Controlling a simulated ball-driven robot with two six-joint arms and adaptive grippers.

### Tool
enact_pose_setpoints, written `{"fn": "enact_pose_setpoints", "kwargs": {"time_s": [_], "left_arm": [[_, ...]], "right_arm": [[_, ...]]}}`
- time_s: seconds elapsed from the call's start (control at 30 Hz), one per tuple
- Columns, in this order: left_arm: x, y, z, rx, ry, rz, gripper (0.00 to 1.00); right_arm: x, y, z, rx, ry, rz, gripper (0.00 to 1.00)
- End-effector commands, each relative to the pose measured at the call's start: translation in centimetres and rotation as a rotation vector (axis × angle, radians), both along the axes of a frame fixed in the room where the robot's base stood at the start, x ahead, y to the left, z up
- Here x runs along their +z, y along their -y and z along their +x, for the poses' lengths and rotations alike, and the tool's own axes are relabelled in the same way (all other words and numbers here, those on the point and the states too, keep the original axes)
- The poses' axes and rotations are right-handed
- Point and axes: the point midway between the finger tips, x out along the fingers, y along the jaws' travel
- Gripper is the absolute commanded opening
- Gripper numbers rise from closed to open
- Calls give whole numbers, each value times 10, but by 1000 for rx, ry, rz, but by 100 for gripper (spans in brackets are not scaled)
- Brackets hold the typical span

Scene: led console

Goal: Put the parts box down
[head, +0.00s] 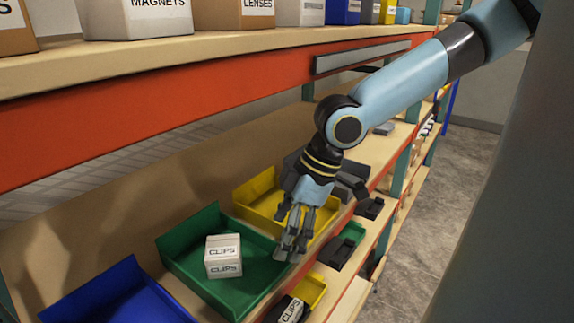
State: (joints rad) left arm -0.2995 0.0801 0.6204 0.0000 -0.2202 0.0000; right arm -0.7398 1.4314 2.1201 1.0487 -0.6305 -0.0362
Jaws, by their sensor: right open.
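A small white parts box (223,257) marked CLIPS on its top and front sits upright inside the green bin (187,275) on the lower shelf. My right gripper (291,247) points down over the right edge of the green bin, by the yellow bin (259,190). It is open and empty, and apart from the white box, to its right. The box's underside is hidden. My left gripper is not in view.
A blue bin (117,293) stands at the lower left. Another CLIPS-marked item (292,311) and a small yellow tray (312,289) are at the bottom. An orange beam (180,112) and an upper shelf with several boxes hang over the bins. Floor is clear at right.

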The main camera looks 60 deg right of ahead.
Motion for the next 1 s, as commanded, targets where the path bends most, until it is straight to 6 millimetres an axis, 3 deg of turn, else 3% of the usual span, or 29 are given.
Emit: {"fn": "enact_pose_setpoints", "kwargs": {"time_s": [0.03, 0.2, 1.0], "left_arm": [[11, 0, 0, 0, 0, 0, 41], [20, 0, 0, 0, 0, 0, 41], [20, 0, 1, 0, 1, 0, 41]], "right_arm": [[4, 4, -5, -2, -3, -1, 80], [1, 11, -14, -1, -1, -2, 80], [-1, 13, -15, 0, 1, -1, 80]]}}
